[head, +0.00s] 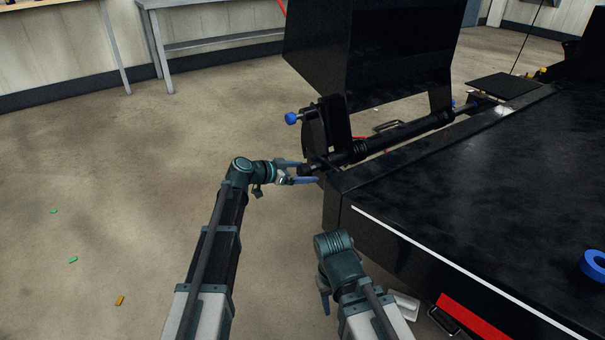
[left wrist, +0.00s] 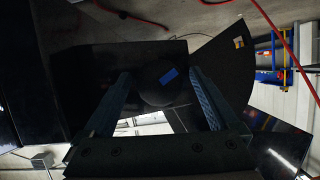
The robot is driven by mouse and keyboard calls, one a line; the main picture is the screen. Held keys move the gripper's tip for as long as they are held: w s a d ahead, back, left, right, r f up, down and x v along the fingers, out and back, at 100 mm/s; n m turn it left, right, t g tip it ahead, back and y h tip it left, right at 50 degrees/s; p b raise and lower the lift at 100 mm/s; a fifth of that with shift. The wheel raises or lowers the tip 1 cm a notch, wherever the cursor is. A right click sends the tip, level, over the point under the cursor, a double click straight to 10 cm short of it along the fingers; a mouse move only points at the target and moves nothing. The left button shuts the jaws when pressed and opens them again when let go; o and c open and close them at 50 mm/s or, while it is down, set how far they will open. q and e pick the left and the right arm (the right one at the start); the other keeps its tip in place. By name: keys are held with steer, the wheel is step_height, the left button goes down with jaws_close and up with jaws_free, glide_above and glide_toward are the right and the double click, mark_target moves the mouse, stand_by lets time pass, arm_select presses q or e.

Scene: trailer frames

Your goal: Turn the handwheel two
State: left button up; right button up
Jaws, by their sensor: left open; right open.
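My left gripper (head: 309,172) is open at the near end of a dark shaft beside the trailer's corner. In the left wrist view, a dark round part with a small blue mark (left wrist: 162,88) lies between the two blue fingers of my left gripper (left wrist: 161,84). It looks like the handwheel, but its rim is too dark to make out, and I cannot tell whether the fingers touch it. My right gripper (head: 323,291) is low beside the trailer's near side, mostly hidden by its own wrist, and away from the shaft.
The black trailer deck (head: 470,180) fills the right side. A tall black panel (head: 372,55) stands above the shaft (head: 400,135), with a blue knob (head: 291,118) on its left. A blue ring (head: 595,264) lies on the deck. The floor (head: 110,190) at left is mostly clear.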

arm_select(q)
steer(key=c, duration=1.4)
steer(key=shift+o, duration=0.2)
steer(key=shift+w+n+g+h, duration=0.1)
steer(key=shift+n+g+h, duration=0.3)
steer(key=shift+n+g, duration=0.45)
steer(key=shift+a+f+n+g+h+b, duration=0.1)
steer(key=shift+n+g+h+b, duration=0.45)
steer(key=shift+n, duration=0.8)
steer(key=o, duration=1.4)
steer(key=shift+c, duration=0.2)
